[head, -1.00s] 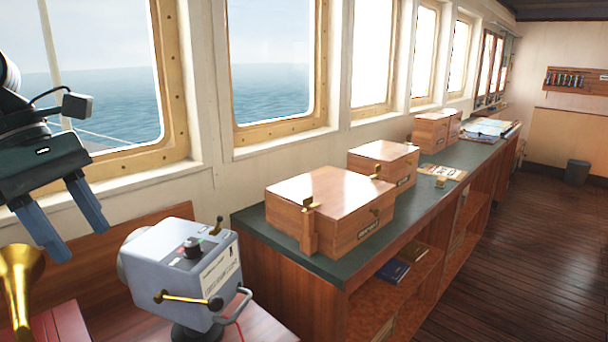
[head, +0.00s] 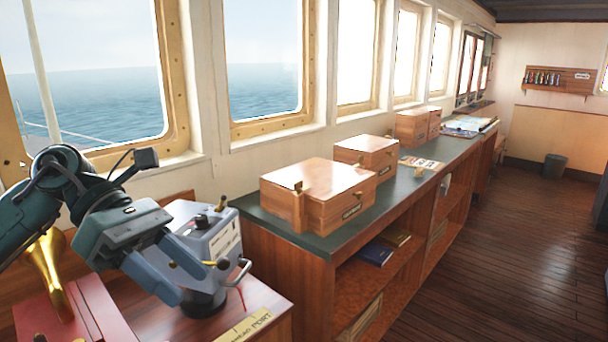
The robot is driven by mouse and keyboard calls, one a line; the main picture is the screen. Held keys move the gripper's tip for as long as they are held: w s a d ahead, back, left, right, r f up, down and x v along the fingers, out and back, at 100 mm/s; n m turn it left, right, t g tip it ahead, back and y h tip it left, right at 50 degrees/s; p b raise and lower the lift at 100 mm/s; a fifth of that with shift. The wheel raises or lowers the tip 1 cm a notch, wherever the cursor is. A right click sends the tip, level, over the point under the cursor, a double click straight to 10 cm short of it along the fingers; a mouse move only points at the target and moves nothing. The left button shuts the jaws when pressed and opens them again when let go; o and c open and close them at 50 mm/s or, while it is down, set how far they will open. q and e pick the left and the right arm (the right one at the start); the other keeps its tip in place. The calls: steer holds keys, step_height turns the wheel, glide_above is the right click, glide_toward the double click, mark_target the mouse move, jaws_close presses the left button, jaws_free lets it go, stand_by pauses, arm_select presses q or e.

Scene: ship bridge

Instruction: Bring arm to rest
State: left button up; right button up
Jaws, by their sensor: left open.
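My left gripper (head: 178,276) comes in from the left and hangs over the lower left of the head view. Its two blue fingers are apart with nothing seen between them. It overlaps the front of a grey signal lamp-like device (head: 222,243) with a dark round base on the wooden desk. I cannot tell whether the fingers touch the device. My right gripper is not in view.
A green-topped counter (head: 398,192) along the windows carries wooden boxes (head: 318,190). Open wooden floor (head: 500,240) lies to the right.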

arm_select(q)
steer(key=w+d+f+n+t+h, duration=0.1)
steer(key=d+f+n+t+h, duration=0.1)
steer(key=d+n+h, duration=0.8)
steer(key=w+a+f+n+t+y+p, duration=0.15)
steer(key=f+n+t, duration=0.25)
steer(key=n+t, duration=0.5)
steer(key=w+a+f+n+t+y, duration=0.1)
steer(key=w+f+n+t, duration=0.15)
steer(key=n+t, duration=0.65)
steer(key=s+a+f+n+y, duration=0.2)
steer(key=f+n+y, duration=0.4)
steer(key=f+n, duration=0.25)
steer(key=s+a+f+n+y, duration=0.2)
steer(key=f+n+y, duration=0.4)
steer(key=f+n, duration=0.25)
steer(key=s+a+f+n+g+y, duration=0.1)
steer(key=s+f+n+g+y, duration=0.2)
steer(key=s+f+n+g, duration=0.3)
steer(key=s+f, duration=0.4)
steer(key=f, duration=0.2)
steer(key=shift+s+a+f+p, duration=0.3)
steer(key=shift+s+a+p, duration=0.05)
steer(key=shift+a+p, duration=0.05)
